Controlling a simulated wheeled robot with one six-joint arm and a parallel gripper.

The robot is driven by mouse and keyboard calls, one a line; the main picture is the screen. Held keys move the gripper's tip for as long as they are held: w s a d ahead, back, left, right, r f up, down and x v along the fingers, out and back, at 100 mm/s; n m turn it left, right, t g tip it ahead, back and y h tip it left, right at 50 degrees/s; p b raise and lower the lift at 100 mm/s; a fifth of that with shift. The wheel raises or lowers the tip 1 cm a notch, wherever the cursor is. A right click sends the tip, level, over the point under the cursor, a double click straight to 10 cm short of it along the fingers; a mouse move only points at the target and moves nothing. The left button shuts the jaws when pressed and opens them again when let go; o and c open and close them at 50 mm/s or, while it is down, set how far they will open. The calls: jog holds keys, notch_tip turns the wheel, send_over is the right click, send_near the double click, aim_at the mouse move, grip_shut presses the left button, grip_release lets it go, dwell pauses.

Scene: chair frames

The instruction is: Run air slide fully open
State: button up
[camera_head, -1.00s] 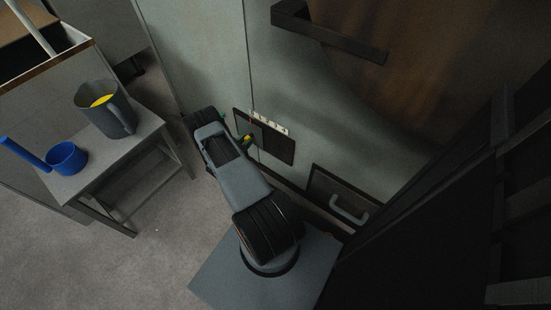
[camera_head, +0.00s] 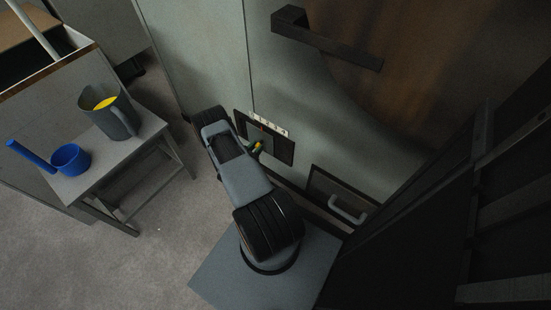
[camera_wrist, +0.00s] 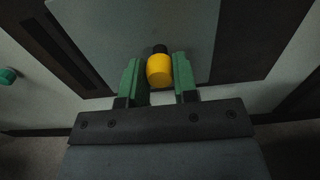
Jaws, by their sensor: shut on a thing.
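The air slide (camera_head: 279,148) is a dark-framed panel low on the pale green-grey wall, with a white marked strip along its top edge. A yellow knob (camera_wrist: 160,70) with a dark stem stands out from a grey plate (camera_wrist: 130,25) in the wrist view. My gripper (camera_wrist: 158,75) has green fingers, one on each side of the knob, and is shut on it. In the head view the yellow knob (camera_head: 259,146) shows small at my fingertips, in front of the left-middle part of the panel. My arm hides the panel's lower left.
A dark bar handle (camera_head: 330,42) juts out above the panel. A lower hatch with a grey handle (camera_head: 348,211) is at right. A small table (camera_head: 115,150) with a grey jug (camera_head: 121,121) and blue scoop (camera_head: 70,158) stands left. Floor at lower left is clear.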

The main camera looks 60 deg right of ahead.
jog(key=s+p, duration=0.2)
jog(key=s, duration=0.8)
jog(key=shift+a, duration=0.35)
jog(key=o, duration=0.9)
jog(key=shift+o, duration=0.2)
jog(key=shift+a, duration=0.1)
jog(key=a+p, duration=0.2)
jog(key=a, duration=1.1)
jog(key=shift+w+a+p, duration=0.3)
jog(key=shift+w+p, duration=0.05)
jog(key=shift+w, duration=0.1)
